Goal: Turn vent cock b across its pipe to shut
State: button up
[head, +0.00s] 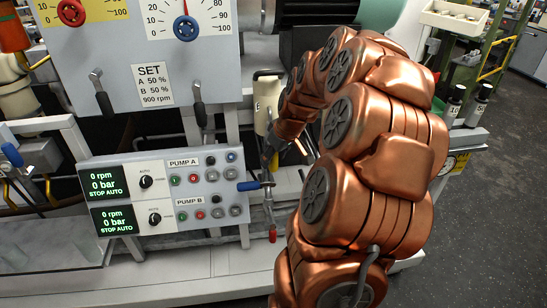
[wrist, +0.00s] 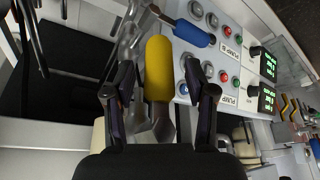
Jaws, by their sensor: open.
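A lever with a yellow handle (wrist: 158,68) stands between the two fingers of my gripper (wrist: 158,78) in the wrist view. The fingers are open, with a gap on each side of the handle. A lever with a blue handle (wrist: 193,33) lies just beyond it; it also shows in the head view (head: 249,186), pointing left from a thin pipe. No label on either lever is readable, so I cannot tell by name which is vent cock b.
The pump panel (head: 160,192), with displays, knobs and buttons, is left of the levers. Above it hangs a gauge board (head: 140,50) with two dark-handled levers. A red handle (head: 272,237) hangs below the blue one. Open floor (head: 490,220) lies to the right.

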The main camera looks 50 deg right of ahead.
jog(key=shift+w+f, duration=0.2)
jog(key=shift+f, duration=0.3)
jog(key=shift+c, duration=0.4)
grip_shut()
